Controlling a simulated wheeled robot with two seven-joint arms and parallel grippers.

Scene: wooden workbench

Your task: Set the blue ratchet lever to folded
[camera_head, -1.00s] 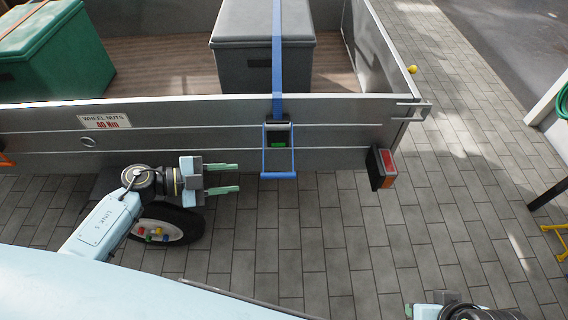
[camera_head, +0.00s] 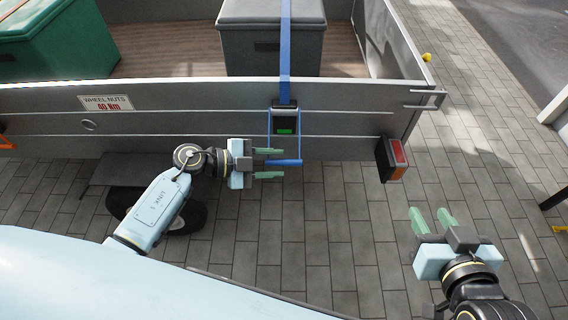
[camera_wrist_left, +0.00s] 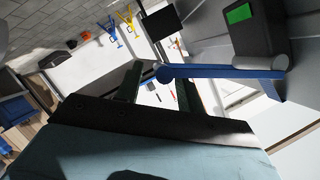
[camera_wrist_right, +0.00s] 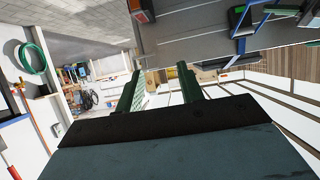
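The blue ratchet lever (camera_head: 285,162) is a U-shaped frame with a round cross bar. It hangs from the ratchet body (camera_head: 285,122), which has a green patch, on the trailer's side panel. The bar stands out away from the panel. My left gripper (camera_head: 269,163) is open, and its two green fingers lie above and below the left end of the bar. In the left wrist view the bar's blue end (camera_wrist_left: 168,73) shows between the fingertips; contact cannot be told. My right gripper (camera_head: 432,219) is open and empty, low at the right, away from the lever.
The blue strap (camera_head: 285,55) runs up from the ratchet over a grey box (camera_head: 258,50) in the trailer. A red tail light (camera_head: 396,152) sticks out right of the lever. A wheel (camera_head: 185,215) is below my left arm. The paving between the grippers is clear.

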